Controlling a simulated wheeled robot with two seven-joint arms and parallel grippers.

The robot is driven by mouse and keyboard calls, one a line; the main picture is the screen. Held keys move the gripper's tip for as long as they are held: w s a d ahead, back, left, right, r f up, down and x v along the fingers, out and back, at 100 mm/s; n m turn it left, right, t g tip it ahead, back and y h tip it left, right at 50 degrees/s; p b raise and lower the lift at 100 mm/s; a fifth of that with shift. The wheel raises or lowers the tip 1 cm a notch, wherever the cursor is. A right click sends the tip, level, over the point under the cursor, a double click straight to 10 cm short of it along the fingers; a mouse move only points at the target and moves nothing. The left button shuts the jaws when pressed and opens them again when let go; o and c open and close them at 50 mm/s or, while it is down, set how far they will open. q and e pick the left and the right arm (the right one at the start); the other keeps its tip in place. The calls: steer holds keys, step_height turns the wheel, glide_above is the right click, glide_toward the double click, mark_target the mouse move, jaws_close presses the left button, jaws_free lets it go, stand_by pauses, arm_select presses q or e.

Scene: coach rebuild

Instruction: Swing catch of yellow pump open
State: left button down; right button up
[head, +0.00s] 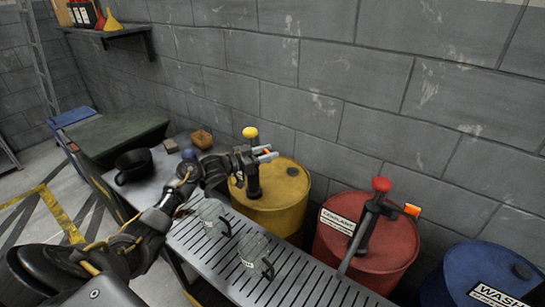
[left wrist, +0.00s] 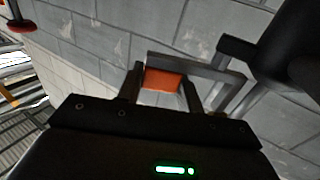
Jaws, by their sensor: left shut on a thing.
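The yellow pump (head: 253,181) has a yellow knob on a dark upright body and stands on the yellow drum (head: 290,212). Its small orange catch (head: 267,151) shows at the pump's upper right, between my fingers. My left gripper (head: 265,154) reaches across the pump from the left and is shut on the catch. In the left wrist view the orange catch (left wrist: 162,80) sits between the fingers, inside a grey bracket that joins a dark pump part at the right. The fingers partly hide the catch. My right gripper is not in view.
A slatted bench with two clear jugs (head: 213,218) (head: 255,250) lies below my left arm. A red drum (head: 395,245) with a red-knobbed pump (head: 368,222) and a blue drum (head: 465,275) stand to the right. A block wall (head: 330,90) rises close behind.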

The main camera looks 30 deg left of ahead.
arm_select(q)
steer(key=m+g+h+b, duration=0.1)
steer(key=s+m+g+h+b, duration=0.1)
steer(key=h+b, duration=0.1)
steer(key=shift+a, duration=0.35)
steer(key=shift+m, duration=0.3)
steer(key=c, duration=0.9)
jaws_free()
